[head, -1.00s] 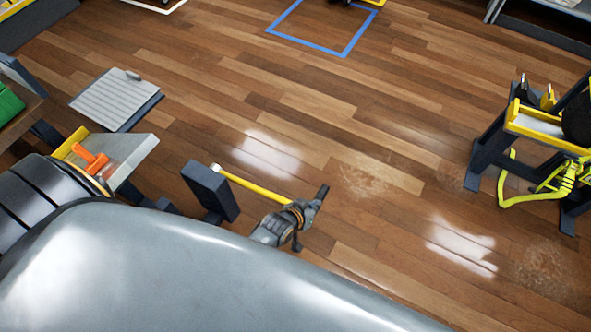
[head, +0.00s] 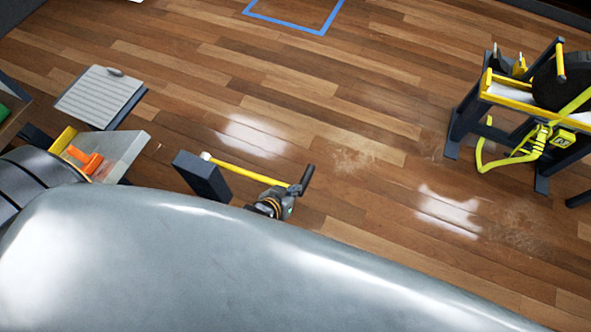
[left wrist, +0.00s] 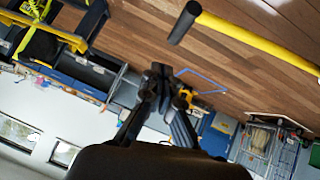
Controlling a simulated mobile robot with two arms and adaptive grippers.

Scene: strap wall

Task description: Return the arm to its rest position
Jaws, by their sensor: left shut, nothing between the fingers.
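My left gripper (head: 279,200) shows small at the upper edge of my large grey arm link in the head view, partly hidden by it. In the left wrist view its dark fingers (left wrist: 162,74) come together with nothing between them. In the head view it appears close to a yellow bar (head: 245,173) with a dark handle (head: 306,180) at its end. In the left wrist view the bar (left wrist: 240,36) and handle (left wrist: 185,23) are clear of the fingers. My right gripper is not in view.
A dark post (head: 203,177) stands at the bar's other end. At right is a dark stand with yellow parts (head: 508,92) and a hanging yellow strap (head: 484,155). At left are a grey ribbed panel (head: 100,97) and an orange piece (head: 88,161). The middle floor is open.

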